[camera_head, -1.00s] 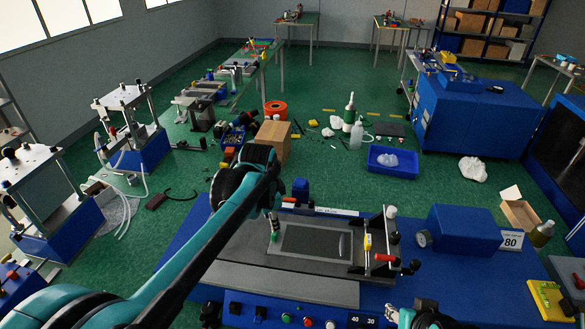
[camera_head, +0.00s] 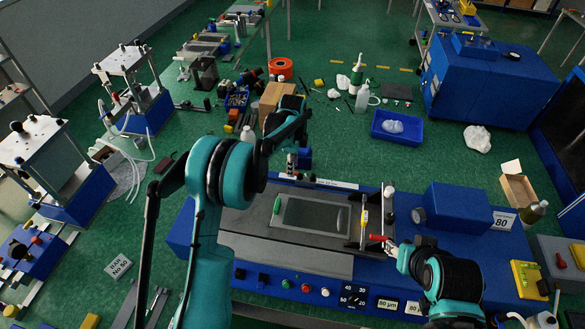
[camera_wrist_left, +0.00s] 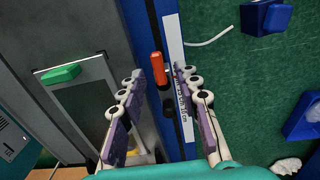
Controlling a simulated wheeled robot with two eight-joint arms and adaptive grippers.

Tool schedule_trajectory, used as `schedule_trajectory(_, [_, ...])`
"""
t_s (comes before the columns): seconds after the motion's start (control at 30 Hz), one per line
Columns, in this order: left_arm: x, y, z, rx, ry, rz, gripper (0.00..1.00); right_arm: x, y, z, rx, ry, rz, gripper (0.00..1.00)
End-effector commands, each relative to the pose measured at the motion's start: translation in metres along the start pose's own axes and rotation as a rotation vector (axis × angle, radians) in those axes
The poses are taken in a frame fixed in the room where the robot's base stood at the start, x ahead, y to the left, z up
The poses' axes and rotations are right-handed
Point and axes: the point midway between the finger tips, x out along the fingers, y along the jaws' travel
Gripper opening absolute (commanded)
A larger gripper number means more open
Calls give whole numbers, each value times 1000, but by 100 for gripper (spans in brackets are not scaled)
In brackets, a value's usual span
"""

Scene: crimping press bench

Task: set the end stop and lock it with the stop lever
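The press bed (camera_head: 245,228) carries a framed dark plate (camera_head: 315,214) with a green handle (camera_head: 277,205) at its left. A crossbar with a yellow piece (camera_head: 364,217) stands at its right end, with a red-handled lever (camera_head: 380,238) beside it. My left gripper (camera_head: 291,160) is over the bed's back edge. I cannot tell which lever is the stop lever. My right gripper (camera_head: 393,248) is at the red handle; its grip is unclear.
A blue box with a gauge (camera_head: 460,212) stands right of the bed. A control strip with buttons and a dial (camera_head: 352,296) runs along the front.

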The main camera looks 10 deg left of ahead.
Motion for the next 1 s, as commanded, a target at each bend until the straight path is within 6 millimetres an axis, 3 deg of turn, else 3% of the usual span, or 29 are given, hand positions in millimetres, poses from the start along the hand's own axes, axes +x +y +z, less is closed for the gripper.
schedule_trajectory(0.13, [13,0,0,-1,0,0,33,1,0,0,0,0,0,40])
schedule_trajectory(0.43, [16,0,0,-1,0,0,33,0,0,0,0,0,0,40])
schedule_trajectory(0.57, [15,0,0,-1,0,0,0,0,0,0,0,0,0,40])
schedule_trajectory(1.0, [16,1,0,-40,0,-1,0,3,0,2,0,0,0,40])
